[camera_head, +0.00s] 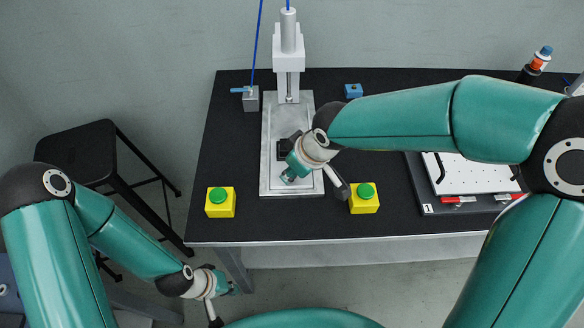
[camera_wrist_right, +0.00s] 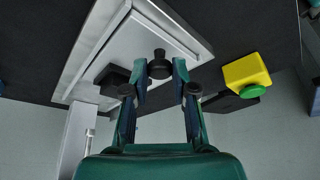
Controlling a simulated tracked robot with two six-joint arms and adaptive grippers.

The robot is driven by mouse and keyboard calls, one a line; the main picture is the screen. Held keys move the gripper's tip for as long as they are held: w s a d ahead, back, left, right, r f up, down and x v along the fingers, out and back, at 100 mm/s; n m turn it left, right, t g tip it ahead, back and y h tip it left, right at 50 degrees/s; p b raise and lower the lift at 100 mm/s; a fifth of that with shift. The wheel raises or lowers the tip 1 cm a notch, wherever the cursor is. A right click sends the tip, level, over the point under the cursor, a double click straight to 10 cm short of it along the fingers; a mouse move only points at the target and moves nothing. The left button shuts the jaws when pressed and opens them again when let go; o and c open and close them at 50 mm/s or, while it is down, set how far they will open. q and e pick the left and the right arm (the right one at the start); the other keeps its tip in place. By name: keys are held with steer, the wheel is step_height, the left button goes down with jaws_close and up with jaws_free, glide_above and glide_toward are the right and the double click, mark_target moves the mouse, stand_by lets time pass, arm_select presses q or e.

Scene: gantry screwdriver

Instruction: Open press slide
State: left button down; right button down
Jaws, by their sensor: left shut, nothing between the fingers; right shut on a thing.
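The press (camera_head: 289,60) stands at the back of the black table, on a pale metal base plate (camera_head: 268,183). Its slide shows as a dark block (camera_head: 282,152) in the middle of the plate, partly hidden by my right wrist. My right gripper (camera_head: 288,179) is over the front of the plate. In the right wrist view its fingers (camera_wrist_right: 160,72) are shut on a black knob (camera_wrist_right: 159,62); the dark block (camera_wrist_right: 113,78) is beside it. My left gripper (camera_head: 236,289) is shut and empty, low in front of the table, away from the press.
Two yellow boxes with green buttons stand left (camera_head: 220,205) and right (camera_head: 363,204) of the plate near the front edge. A white perforated plate (camera_head: 470,172) is on the right. A small blue block (camera_head: 353,90) lies behind my right arm. A dark stool (camera_head: 80,150) stands left.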

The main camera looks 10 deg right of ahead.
steer(key=c, duration=0.9)
jaws_free()
steer(key=shift+c, duration=0.2)
steer(key=shift+r, duration=0.1)
steer(key=v, duration=1.1)
steer(key=shift+s+r, duration=0.15)
steer(key=shift+r, duration=0.2)
steer(key=shift+d, duration=0.15)
